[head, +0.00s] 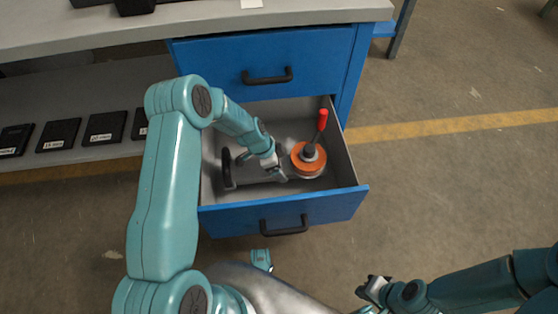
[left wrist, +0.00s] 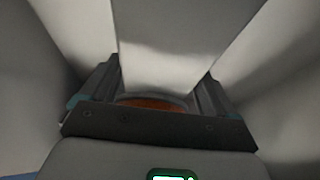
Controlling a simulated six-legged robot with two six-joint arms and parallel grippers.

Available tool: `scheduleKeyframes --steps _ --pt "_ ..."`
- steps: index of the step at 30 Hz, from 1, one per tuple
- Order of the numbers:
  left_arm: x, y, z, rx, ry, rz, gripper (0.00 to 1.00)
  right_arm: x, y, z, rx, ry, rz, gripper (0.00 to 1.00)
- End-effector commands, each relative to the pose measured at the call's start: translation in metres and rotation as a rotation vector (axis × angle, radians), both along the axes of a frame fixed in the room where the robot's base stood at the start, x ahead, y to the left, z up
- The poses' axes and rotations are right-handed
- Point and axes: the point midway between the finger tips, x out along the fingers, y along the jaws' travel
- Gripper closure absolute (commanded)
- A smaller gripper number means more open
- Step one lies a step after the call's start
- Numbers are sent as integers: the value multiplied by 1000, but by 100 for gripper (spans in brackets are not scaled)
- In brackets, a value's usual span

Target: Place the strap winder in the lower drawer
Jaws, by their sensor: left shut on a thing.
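The strap winder (head: 308,160) has an orange reel with an upright red-tipped crank, a grey body and a black handle at its left end. It is within the open lower drawer (head: 285,208), lying along the drawer's width. Whether it rests on the drawer floor, I cannot tell. My left gripper (head: 280,173) reaches down into the drawer and is shut on the winder's grey body, left of the reel. The left wrist view shows part of the orange reel (left wrist: 152,103) between the gripper's dark fingers (left wrist: 160,95). My right gripper (head: 372,290) is empty, away from the drawer; its jaws are unclear.
The upper drawer (head: 262,60) is closed under the workbench top (head: 210,22). Several black labelled blocks (head: 60,134) lie on the shelf at left. Open floor with a yellow line (head: 450,127) is at right.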

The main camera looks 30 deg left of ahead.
Motion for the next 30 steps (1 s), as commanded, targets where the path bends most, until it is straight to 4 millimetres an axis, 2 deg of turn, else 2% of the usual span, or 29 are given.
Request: scheduleKeyframes --steps 9,16,17,18,26,30 --pt "1 0 -39 0 -2 2 96 3 -3 -13 -2 -5 -10 100" --pt "1 0 -40 1 -3 0 96 3 -3 -12 -2 -5 -11 100" --pt "0 0 -42 0 0 0 7 3 -3 -12 -2 -5 -11 100" --pt "0 0 -42 0 0 0 0 3 -3 -12 -2 -5 -11 100" --pt "-1 1 -38 0 0 0 0 3 -2 -11 -2 -5 -10 100" --pt "-4 7 -18 1 -1 2 0 2 -1 -3 -2 -2 -5 100"
